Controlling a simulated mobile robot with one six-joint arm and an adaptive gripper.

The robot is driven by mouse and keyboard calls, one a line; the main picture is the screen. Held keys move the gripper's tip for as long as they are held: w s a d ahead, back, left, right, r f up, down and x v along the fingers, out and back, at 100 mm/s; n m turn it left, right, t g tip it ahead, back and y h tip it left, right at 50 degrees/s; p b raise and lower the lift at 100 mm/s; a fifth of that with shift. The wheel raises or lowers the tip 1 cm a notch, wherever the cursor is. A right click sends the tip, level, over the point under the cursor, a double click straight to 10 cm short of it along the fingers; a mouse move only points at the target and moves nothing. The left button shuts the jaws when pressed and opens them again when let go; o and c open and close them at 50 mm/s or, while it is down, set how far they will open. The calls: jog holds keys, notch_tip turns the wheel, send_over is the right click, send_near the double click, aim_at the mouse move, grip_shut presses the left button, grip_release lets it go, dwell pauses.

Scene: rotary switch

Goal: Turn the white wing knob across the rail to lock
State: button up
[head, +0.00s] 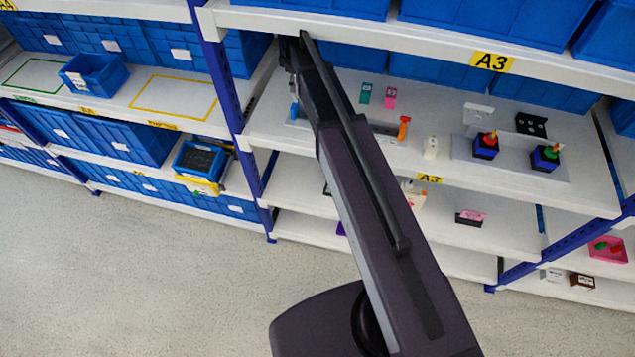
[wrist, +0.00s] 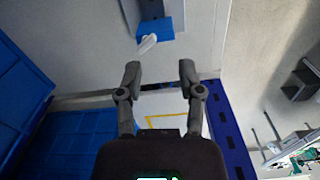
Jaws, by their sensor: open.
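The white wing knob (wrist: 147,44) sits on the front of a small blue block (wrist: 168,29) in the wrist view. Its wing lies at a slant, lower left to upper right. The block stands on a grey plate at the top edge. In the head view a small blue piece (head: 294,111) shows on the shelf by the wrist; the knob itself cannot be made out there. My gripper (wrist: 160,71) is open and empty, its two fingers apart, with the knob beyond the fingertips and not touched. I cannot clearly make out the rail.
The A3 shelf (head: 350,142) holds an orange-handled piece (head: 404,128), a white piece (head: 431,147) and two dark blocks with coloured knobs (head: 486,146). A blue upright post (head: 222,80) stands left of my gripper. Blue bins and an upper shelf board are close above.

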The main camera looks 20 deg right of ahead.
jog(key=s+f+m+b, duration=0.3)
jog(key=s+m, duration=0.2)
jog(key=s, duration=0.4)
jog(key=s+f+m+b, duration=0.4)
jog(key=s, duration=0.6)
jog(key=s+f+b, duration=0.1)
jog(key=f+b, duration=0.8)
jog(key=s+f+m+b, duration=0.1)
jog(key=s+f+b, duration=0.1)
jog(key=f+b, duration=0.7)
jog(key=shift+s+d+m, duration=0.25)
jog(key=shift+d+m, duration=0.05)
jog(key=shift+f, duration=0.1)
dwell(0.4)
